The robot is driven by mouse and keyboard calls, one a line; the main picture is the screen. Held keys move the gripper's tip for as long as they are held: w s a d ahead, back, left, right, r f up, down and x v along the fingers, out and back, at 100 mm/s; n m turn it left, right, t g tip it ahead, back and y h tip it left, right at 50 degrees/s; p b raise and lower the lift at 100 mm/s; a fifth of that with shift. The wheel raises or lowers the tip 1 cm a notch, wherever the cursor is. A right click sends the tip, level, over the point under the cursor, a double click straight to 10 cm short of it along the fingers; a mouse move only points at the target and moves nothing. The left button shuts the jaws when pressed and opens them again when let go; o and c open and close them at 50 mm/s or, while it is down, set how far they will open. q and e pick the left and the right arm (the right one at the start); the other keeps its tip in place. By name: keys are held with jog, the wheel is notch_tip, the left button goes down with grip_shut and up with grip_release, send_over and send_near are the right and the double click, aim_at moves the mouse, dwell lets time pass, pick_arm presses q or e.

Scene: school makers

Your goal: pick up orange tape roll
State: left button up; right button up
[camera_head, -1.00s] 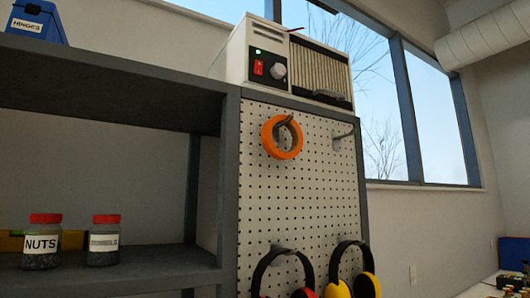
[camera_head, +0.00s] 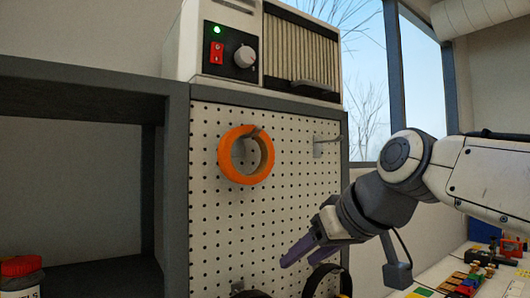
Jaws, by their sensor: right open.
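The orange tape roll (camera_head: 229,168) hangs on a peg of the white pegboard (camera_head: 212,220), at the upper left of the board. My right gripper (camera_head: 291,257) is in front of the pegboard, below and to the right of the roll and apart from it. Its fingers point left and a little down, and it is open with nothing seen between the fingers. My left gripper is out of view.
An empty peg (camera_head: 326,140) sticks out right of the roll. A white machine (camera_head: 225,50) stands on top. A dark shelf (camera_head: 95,275) with a red-lidded jar (camera_head: 22,268) is at left.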

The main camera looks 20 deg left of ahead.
aim_at(271, 151)
notch_tip(271, 151, up, 20)
jog(key=n+t+y+p, duration=0.2)
jog(key=y+p, duration=0.1)
jog(key=p, duration=0.1)
jog(key=x, duration=0.3)
jog(key=r+p+x, duration=0.1)
jog(key=shift+w+a+f, duration=0.15)
jog(key=shift+w+a, duration=0.05)
jog(key=shift+a, duration=0.35)
jog(key=shift+w+a+f, duration=0.2)
jog(key=p+x, duration=0.3)
jog(key=x, duration=0.1)
jog(key=shift+a+f, duration=0.25)
jog(key=shift+a, duration=0.1)
jog(key=shift+w+a+f, duration=0.15)
jog(key=shift+w+f, duration=0.1)
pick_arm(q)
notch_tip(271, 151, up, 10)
pick_arm(e)
grip_shut()
